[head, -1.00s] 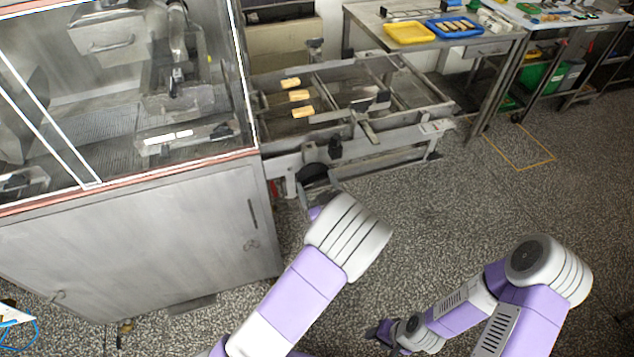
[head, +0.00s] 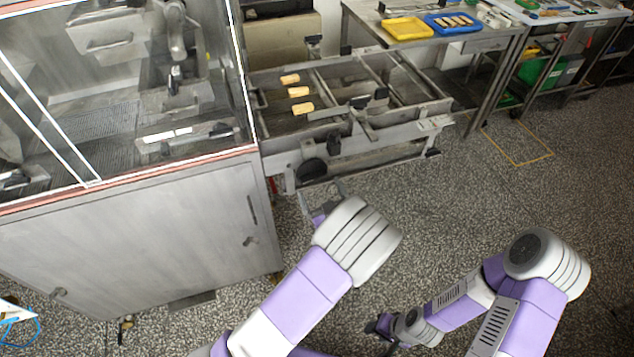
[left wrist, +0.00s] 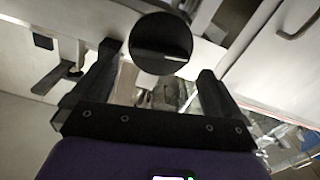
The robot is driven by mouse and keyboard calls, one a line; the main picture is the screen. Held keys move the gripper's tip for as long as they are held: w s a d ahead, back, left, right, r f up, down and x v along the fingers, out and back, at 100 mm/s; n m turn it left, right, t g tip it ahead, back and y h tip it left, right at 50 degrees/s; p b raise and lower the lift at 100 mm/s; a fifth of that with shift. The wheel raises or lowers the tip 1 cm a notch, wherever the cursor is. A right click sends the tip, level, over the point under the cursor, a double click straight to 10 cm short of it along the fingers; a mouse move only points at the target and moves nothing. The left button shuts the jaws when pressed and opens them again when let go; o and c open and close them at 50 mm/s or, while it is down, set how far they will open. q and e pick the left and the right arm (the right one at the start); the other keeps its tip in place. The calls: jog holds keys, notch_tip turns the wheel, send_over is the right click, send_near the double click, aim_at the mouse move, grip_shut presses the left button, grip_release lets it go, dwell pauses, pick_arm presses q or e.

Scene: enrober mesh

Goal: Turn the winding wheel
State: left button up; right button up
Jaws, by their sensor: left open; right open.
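The winding wheel looks like a dark round disc (head: 312,170) on the near side of the conveyor frame. In the left wrist view the black wheel (left wrist: 160,42) shows large, between and just past my fingertips. My left gripper (head: 323,191) is open just in front of the wheel. Its two dark fingers (left wrist: 158,65) stand on either side, and I see no contact with the wheel. My right gripper (head: 374,326) is low in the head view, far from the wheel; its fingers are small and dark there.
The conveyor frame (head: 370,136) carries several tan bars. A glass-sided machine with a steel cabinet (head: 130,235) stands close on the left. A steel table with yellow (head: 408,29) and blue (head: 453,25) trays is behind right.

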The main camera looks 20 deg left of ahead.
pick_arm(q)
jog(key=v, duration=0.3)
jog(key=shift+s+d, duration=0.2)
jog(key=shift+s, duration=0.1)
jog(key=s+a+f+m+g+h, duration=0.1)
jog(key=s+f+m+g+h, duration=0.2)
jog(key=f, duration=0.7)
jog(key=s+a+f+g+h, duration=0.2)
jog(key=s+f+g+h, duration=0.25)
jog(key=f, duration=0.55)
jog(key=s+d+f+m+g+h, duration=0.1)
jog(key=s+d+g+h, duration=0.1)
jog(key=s, duration=0.5)
jog(key=s+d+f+m+g+h, duration=0.2)
jog(key=s+g+h, duration=0.2)
jog(key=s, duration=0.3)
jog(key=shift+s+d+f+g+h, duration=0.3)
jog(key=shift+d+f+g+h, duration=0.1)
jog(key=shift+g, duration=0.15)
